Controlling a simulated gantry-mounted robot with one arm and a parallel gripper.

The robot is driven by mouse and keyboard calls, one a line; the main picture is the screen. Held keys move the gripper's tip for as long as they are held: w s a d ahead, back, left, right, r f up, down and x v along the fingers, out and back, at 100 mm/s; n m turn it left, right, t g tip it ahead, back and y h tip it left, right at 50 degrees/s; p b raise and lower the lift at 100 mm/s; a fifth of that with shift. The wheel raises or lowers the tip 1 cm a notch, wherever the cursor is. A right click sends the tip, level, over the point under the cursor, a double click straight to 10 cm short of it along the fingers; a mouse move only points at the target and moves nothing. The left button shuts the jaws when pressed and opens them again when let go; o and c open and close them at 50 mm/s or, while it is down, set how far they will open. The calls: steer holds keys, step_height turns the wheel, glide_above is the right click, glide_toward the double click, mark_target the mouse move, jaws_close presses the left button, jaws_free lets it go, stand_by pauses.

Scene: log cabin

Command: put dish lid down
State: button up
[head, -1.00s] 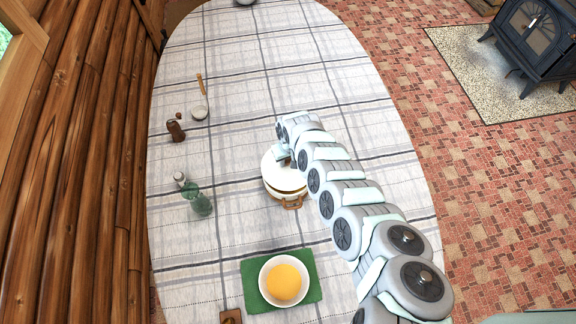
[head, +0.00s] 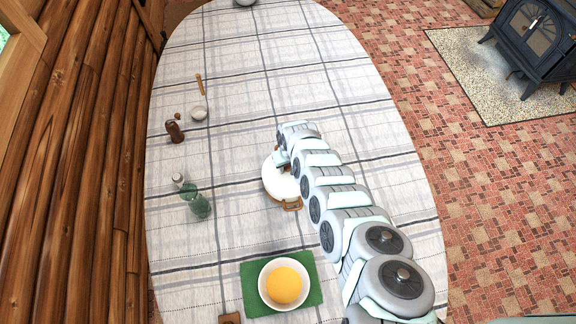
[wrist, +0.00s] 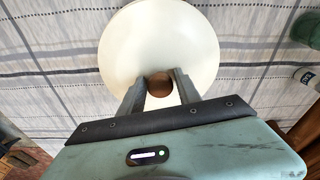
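The dish lid (head: 276,183) is a white round disc with a brown knob, near the middle of the table. It lies over the dish, whose wooden handle (head: 291,206) sticks out at the near side. My gripper (head: 286,166) is above the lid. In the wrist view the lid (wrist: 122,50) is below the gripper (wrist: 160,80), with the brown knob (wrist: 160,86) between the fingers, which appear closed against it. The lid hides most of the dish, and I cannot tell whether it fully rests on the rim.
A green bottle (head: 199,206), a brown shaker (head: 175,132) and a spoon rest (head: 199,113) stand to the left. A bowl with yellow contents (head: 264,287) sits on a green mat (head: 314,292) at the near edge.

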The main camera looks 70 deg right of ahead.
steer(key=shift+o, duration=1.2)
steer(key=shift+f+b, duration=0.1)
steer(key=shift+b, duration=0.25)
step_height(320, 180, up, 11)
steer(key=s+p, duration=0.1)
steer(key=p, duration=0.2)
steer(key=shift+s+a+p, duration=0.3)
steer(key=shift+p, duration=0.1)
